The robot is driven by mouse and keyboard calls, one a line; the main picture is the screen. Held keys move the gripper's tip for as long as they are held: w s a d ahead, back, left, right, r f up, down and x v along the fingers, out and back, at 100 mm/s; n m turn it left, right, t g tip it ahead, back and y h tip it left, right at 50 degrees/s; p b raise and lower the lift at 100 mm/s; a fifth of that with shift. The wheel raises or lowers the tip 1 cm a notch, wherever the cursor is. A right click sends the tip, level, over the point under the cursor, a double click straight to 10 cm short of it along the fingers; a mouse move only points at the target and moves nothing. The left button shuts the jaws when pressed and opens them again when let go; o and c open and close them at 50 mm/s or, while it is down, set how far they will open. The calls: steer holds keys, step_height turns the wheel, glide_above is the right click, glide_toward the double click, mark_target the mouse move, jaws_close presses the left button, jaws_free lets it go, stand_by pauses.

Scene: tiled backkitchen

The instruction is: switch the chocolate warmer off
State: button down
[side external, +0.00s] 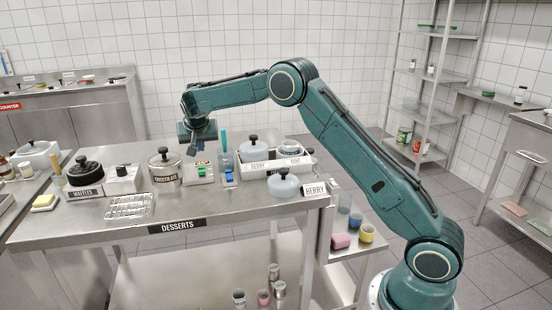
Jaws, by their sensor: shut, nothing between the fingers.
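The chocolate warmer (165,172) is a steel pot with a dark knob on its lid and a label reading CHOCOLATE. It stands on the steel table marked DESSERTS. Just to its right is a small light box (199,176) with a green patch and a small red mark on it, apparently a switch; its position is too small to read. My gripper (193,151) points down above this box, apart from it, with its fingers shut and empty. The lid is on the pot.
Left of the warmer are a waffle maker (85,176), a white box with a black knob (122,178) and a wire rack (130,206). Right are a blue-green upright item (227,164), a white tray (277,167) of tubs and a berry tub (283,187). The front table edge is mostly clear.

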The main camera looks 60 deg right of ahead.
mark_target(204, 171)
steer(key=x, duration=0.4)
steer(key=shift+f, duration=0.1)
step_height(204, 171, down, 3)
steer(key=shift+r, duration=0.1)
steer(key=shift+s+a+f, duration=0.1)
steer(key=shift+f, duration=0.6)
steer(key=shift+s+a+f, duration=0.15)
steer(key=shift+f, duration=0.35)
steer(key=shift+r, duration=0.25)
steer(key=shift+r, duration=0.7)
steer(key=shift+r, duration=0.15)
